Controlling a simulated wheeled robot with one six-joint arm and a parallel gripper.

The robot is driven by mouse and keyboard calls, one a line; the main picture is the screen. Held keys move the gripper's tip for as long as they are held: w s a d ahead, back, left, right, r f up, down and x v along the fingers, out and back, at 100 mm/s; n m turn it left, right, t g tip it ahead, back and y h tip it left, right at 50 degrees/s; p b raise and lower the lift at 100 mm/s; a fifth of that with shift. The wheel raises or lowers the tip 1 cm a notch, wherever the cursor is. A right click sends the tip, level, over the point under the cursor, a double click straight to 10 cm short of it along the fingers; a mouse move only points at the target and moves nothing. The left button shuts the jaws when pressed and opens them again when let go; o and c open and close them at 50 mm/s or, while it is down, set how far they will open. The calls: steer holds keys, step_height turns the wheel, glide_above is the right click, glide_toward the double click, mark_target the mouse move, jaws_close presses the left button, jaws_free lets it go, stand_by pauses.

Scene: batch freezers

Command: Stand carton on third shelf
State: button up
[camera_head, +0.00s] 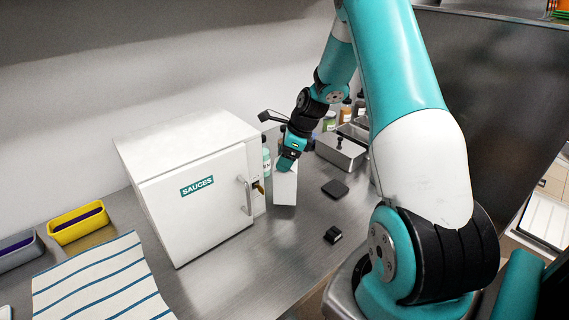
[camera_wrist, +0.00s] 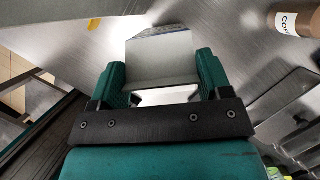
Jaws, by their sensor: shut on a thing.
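A white carton (camera_head: 285,188) is upright or nearly so above the steel counter, just right of the white box labelled SAUCES (camera_head: 190,195). My gripper (camera_head: 288,163) is shut on its upper part. I cannot tell whether the carton's bottom touches the counter. In the wrist view the carton (camera_wrist: 160,48) lies between the two green fingers of my gripper (camera_wrist: 163,75), its pale face toward the camera. The door of the SAUCES box, with a handle (camera_head: 245,195), looks shut. No shelf inside it can be seen.
A black pad (camera_head: 335,188) and a small black block (camera_head: 333,235) lie right of the carton. A lidded steel container (camera_head: 341,150) and bottles stand behind. A yellow bin (camera_head: 79,222) and a striped cloth (camera_head: 98,280) are at left. The counter before the carton is clear.

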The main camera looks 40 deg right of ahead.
mark_target(285, 177)
steer(key=shift+f+p, duration=0.3)
steer(key=shift+f, duration=1.4)
steer(key=o, duration=1.7)
steer(key=shift+c, duration=0.2)
